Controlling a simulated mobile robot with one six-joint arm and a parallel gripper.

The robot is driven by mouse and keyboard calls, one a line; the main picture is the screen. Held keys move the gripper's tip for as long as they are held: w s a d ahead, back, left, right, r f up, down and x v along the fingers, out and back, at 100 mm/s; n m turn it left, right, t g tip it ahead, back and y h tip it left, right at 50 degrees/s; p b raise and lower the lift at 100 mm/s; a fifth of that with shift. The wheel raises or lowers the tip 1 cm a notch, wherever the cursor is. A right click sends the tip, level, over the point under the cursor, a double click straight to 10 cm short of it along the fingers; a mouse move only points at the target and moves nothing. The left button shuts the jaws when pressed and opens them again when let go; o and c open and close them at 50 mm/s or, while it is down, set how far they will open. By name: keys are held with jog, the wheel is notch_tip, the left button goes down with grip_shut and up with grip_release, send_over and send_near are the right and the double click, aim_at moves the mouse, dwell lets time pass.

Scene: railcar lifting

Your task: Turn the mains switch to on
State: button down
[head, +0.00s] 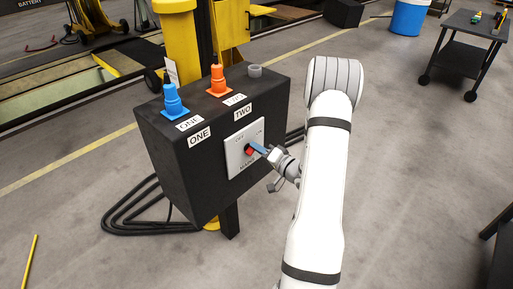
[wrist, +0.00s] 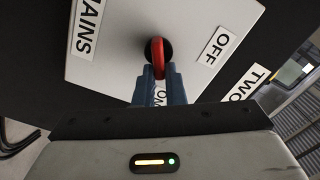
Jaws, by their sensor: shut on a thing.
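The red mains switch handle (wrist: 157,56) sits in a dark round hole on a white plate (wrist: 110,50). In the head view the handle (head: 250,151) is small and partly hidden by my gripper (head: 260,149). My gripper (wrist: 158,74) is shut on the handle with its blue fingers, seen from close up in the wrist view. The OFF label (wrist: 214,45) is right of the handle and the MAINS label (wrist: 84,28) is to its left. A label reading ON shows partly between the fingers. I cannot tell clearly which setting the handle points to.
The plate is on a black cabinet (head: 165,165) marked ONE and TWO. A blue plug (head: 174,101) and an orange plug (head: 217,81) stand on its top, beside an open grey socket (head: 255,71). Black cables (head: 135,215) lie on the floor at the left.

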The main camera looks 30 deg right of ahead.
jog(key=shift+f, duration=0.2)
jog(key=c, duration=1.5)
grip_release()
jog(key=shift+r, duration=0.15)
jog(key=shift+s, duration=0.1)
jog(key=v, duration=0.7)
jog(key=shift+s, duration=0.3)
jog(key=shift+d, duration=0.1)
